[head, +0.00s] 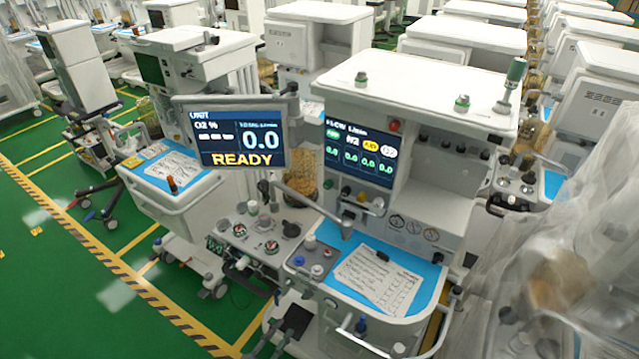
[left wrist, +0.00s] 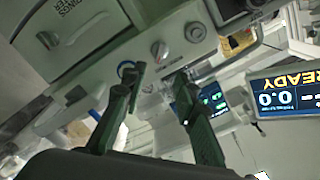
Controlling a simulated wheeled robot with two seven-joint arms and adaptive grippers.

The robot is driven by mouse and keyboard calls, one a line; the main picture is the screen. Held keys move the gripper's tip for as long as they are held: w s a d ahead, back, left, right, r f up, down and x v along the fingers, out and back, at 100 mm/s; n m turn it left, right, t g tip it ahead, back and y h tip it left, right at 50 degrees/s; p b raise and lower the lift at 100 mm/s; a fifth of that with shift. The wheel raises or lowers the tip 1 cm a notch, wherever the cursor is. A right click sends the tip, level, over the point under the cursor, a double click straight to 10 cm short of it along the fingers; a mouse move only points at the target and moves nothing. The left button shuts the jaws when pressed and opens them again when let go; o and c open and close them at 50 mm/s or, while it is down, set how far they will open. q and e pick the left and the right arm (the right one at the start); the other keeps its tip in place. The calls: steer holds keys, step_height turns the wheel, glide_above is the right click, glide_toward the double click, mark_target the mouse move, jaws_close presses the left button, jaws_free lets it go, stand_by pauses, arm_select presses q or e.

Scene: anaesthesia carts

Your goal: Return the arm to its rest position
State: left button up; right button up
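My left gripper (left wrist: 158,82) shows large in the left wrist view, with its two dark fingers spread apart and nothing between them. It points toward the white front of a cart with a round knob (left wrist: 195,32) and other controls; I cannot tell whether the fingertips touch anything. In the head view, dark parts (head: 290,322) at the bottom edge, in front of the nearest cart, may be this gripper, but I cannot tell surely. My right gripper is not in either view.
The nearest anaesthesia cart (head: 440,185) carries a READY monitor (head: 237,132) on a bracket and a blue worktop with a paper sheet (head: 378,278). Translucent plastic sheeting (head: 550,270) hangs at right. More carts stand close behind. Green floor (head: 60,290) is free at left.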

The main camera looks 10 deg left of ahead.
arm_select(q)
steer(key=s+a+f+n+g+y, duration=0.2)
steer(key=s+a+f, duration=0.15)
steer(key=f, duration=0.65)
steer(key=s+a+f+n+g+y, duration=0.1)
steer(key=s+a+f+n+g, duration=0.3)
steer(key=f, duration=0.7)
steer(key=s+f+n+g+y, duration=0.15)
steer(key=s+f, duration=0.35)
steer(key=f, duration=0.5)
steer(key=s+a+f+n+g, duration=0.1)
steer(key=s+f+g, duration=0.2)
steer(key=s, duration=0.7)
steer(key=s+a+f+n+g+y, duration=0.1)
steer(key=s+a+f+n+g, duration=0.1)
steer(key=s+f, duration=0.6)
steer(key=s+a+f+n+g+y, duration=0.1)
steer(key=s+f, duration=0.5)
steer(key=s, duration=0.8)
steer(key=a+g, duration=0.1)
steer(key=g, duration=0.1)
steer(key=shift+f+g, duration=0.25)
steer(key=shift+g, duration=0.1)
